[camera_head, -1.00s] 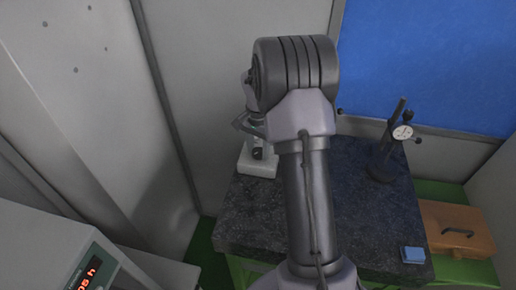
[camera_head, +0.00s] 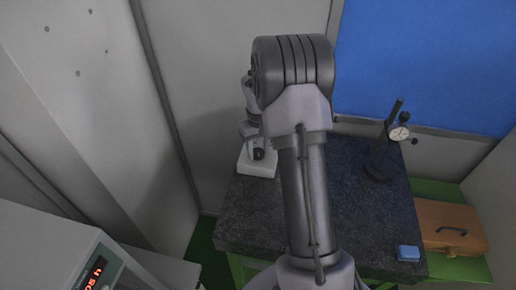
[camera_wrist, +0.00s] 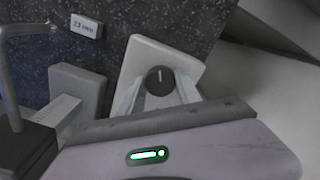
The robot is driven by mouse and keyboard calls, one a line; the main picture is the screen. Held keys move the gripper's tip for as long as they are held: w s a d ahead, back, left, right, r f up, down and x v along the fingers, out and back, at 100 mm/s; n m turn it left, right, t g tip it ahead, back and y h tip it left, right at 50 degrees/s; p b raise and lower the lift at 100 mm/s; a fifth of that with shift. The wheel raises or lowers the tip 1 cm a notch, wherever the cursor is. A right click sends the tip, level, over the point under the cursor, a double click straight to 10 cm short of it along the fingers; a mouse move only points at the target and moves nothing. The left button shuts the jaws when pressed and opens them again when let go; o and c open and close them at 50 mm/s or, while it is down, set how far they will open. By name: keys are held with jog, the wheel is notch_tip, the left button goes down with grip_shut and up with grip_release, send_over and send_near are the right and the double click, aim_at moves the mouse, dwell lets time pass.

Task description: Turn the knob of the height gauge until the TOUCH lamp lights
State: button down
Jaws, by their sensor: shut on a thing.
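The height gauge's white base (camera_head: 256,164) stands at the back left of the dark stone table in the head view, its upper part mostly hidden by my arm. In the wrist view a round black knob (camera_wrist: 160,80) with a white pointer line sits on a white plate (camera_wrist: 142,52). The line points nearly up in the picture. My gripper (camera_wrist: 161,88) has its two pale fingers on either side of the knob and is shut on it. It is hard to make out in the head view (camera_head: 250,130). I cannot make out a TOUCH lamp.
A small lettered tag (camera_wrist: 86,26) and a grey block (camera_wrist: 80,84) lie left of the plate. A dial-indicator stand (camera_head: 379,165), a blue block (camera_head: 408,253) and an orange case (camera_head: 452,230) are to the right. The stone table's (camera_head: 345,180) middle is clear.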

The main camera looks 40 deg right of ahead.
aim_at(258, 152)
jog(key=n+p, duration=0.1)
jog(key=n, duration=0.3)
jog(key=shift+n, duration=0.4)
dwell(0.4)
jog(key=c, duration=0.8)
grip_release()
jog(key=shift+c, duration=0.2)
notch_tip(258, 152, up, 18)
jog(key=p, duration=0.1)
jog(key=shift+f+p, duration=0.25)
jog(key=shift+p, duration=0.1)
